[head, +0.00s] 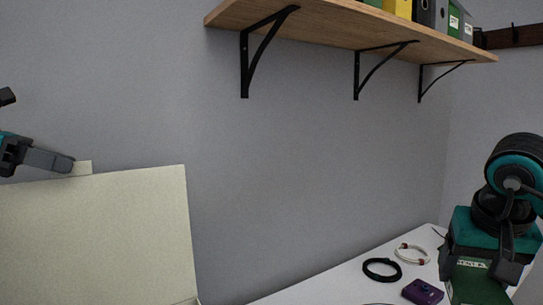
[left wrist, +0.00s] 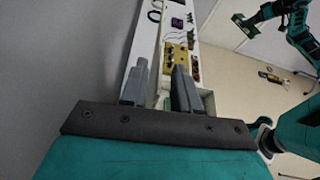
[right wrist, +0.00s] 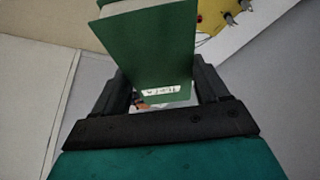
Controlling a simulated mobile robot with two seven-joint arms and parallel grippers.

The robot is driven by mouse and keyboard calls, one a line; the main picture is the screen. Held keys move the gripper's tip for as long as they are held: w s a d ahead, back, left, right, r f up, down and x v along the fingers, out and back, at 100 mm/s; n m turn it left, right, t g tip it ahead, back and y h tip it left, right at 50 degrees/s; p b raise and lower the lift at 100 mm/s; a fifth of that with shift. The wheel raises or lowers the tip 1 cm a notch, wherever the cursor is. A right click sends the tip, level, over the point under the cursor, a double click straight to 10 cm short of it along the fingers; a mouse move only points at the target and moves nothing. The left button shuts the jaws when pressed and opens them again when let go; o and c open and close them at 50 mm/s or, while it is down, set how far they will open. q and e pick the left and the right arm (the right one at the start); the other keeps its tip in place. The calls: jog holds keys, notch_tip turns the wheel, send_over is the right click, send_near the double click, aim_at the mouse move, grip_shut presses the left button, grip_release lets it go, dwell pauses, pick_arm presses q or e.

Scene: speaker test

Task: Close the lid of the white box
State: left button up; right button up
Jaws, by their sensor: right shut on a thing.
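The pale lid (head: 100,235) of the white box stands raised at the lower left of the head view, with a small tab (head: 84,167) on its top edge. The box body is mostly below the head view. My left gripper (head: 72,163) is at the tab; its fingers stand apart in the left wrist view (left wrist: 160,80). I cannot tell whether they touch the lid. My right gripper (head: 477,270) is shut on a green book-like object (right wrist: 160,50) with a white label, held at the lower right of the head view.
A white table (head: 340,287) runs along the wall. On it lie a black cable ring (head: 382,270), a white-and-red ring (head: 402,252) and a purple box (head: 422,292). A yellow board (left wrist: 178,60) shows in the left wrist view. A wooden shelf (head: 330,28) with binders hangs above.

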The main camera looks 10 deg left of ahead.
pick_arm(q)
jog(key=shift+w+d+f, duration=0.2)
jog(key=shift+w+d, duration=0.1)
jog(key=shift+d, duration=0.05)
grip_shut()
dwell(1.3)
